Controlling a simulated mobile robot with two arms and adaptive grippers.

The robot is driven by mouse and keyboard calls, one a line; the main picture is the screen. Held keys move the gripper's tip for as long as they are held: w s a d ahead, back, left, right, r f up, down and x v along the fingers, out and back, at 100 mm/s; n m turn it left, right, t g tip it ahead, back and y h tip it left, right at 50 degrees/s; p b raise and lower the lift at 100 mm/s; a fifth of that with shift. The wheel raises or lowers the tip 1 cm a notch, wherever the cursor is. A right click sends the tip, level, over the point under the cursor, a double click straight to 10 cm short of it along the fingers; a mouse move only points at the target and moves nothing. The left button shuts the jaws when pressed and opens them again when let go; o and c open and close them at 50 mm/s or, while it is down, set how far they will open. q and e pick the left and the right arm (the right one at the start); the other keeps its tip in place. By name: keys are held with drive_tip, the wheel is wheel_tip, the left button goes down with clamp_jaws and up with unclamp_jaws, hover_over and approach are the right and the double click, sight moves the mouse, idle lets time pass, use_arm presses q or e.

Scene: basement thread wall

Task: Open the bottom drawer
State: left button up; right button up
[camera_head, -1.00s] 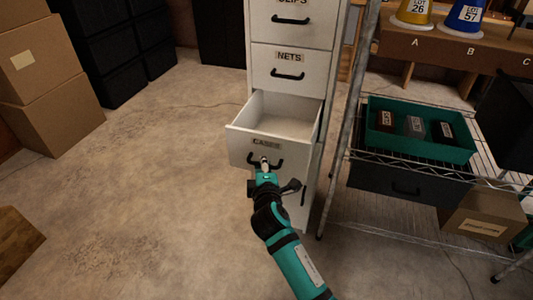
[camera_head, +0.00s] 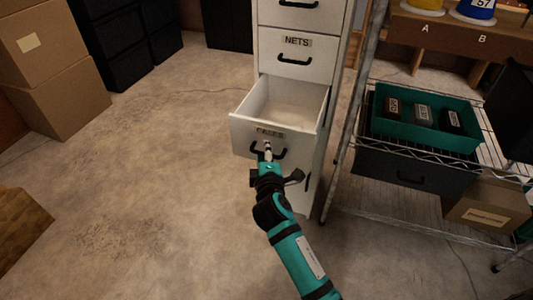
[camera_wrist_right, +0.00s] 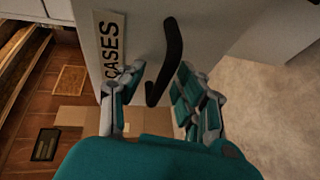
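The white filing cabinet (camera_head: 325,100) stands at centre in the head view. Its drawer labelled CASES (camera_head: 248,140) is pulled out, and its inside looks empty. Below that drawer the cabinet front is mostly hidden by the drawer and my right arm; a dark handle-like piece (camera_head: 305,183) shows there. My right gripper (camera_head: 267,151) is at the black handle of the CASES drawer. In the right wrist view this handle (camera_wrist_right: 170,55) runs between the spread fingers (camera_wrist_right: 158,90), with gaps visible on both sides. My left gripper is not in view.
The NETS drawer (camera_head: 306,68) above is shut. A wire shelf (camera_head: 390,142) with a green tray (camera_head: 425,135) stands close on the right. Cardboard boxes (camera_head: 55,100) and black bins (camera_head: 120,50) are at the far left. The floor (camera_head: 150,190) left of the cabinet is clear.

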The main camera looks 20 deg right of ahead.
drive_tip(key=v, duration=1.2)
drive_tip(key=s+d+f+m+g+y, duration=0.1)
drive_tip(key=s+d+f+m+g, duration=0.2)
drive_tip(key=f, duration=0.6)
drive_tip(key=s+f+m+g, duration=0.25)
drive_tip(key=s+f, duration=0.25)
drive_tip(key=f, duration=0.4)
drive_tip(key=s+d+f+m+g+y, duration=0.1)
drive_tip(key=s+d+f+m+g, duration=0.2)
drive_tip(key=f, duration=0.7)
drive_tip(key=s+d+f+m+g+y, duration=0.1)
drive_tip(key=s+f+m+g, duration=0.1)
drive_tip(key=s+f, duration=0.3)
drive_tip(key=s+d+f+m+g, duration=0.1)
drive_tip(key=s+f+m+g, duration=0.2)
drive_tip(key=s, duration=0.5)
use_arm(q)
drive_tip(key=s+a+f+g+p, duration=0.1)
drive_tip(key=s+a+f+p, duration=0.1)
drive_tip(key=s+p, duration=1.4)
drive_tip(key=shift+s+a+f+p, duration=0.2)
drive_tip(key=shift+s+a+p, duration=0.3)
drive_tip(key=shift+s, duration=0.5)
use_arm(e)
drive_tip(key=s+d+f, duration=0.1)
drive_tip(key=s, duration=0.7)
drive_tip(key=s+d+f+n+g, duration=0.1)
drive_tip(key=s+d, duration=0.1)
drive_tip(key=s, duration=0.7)
drive_tip(key=shift+f, duration=0.4)
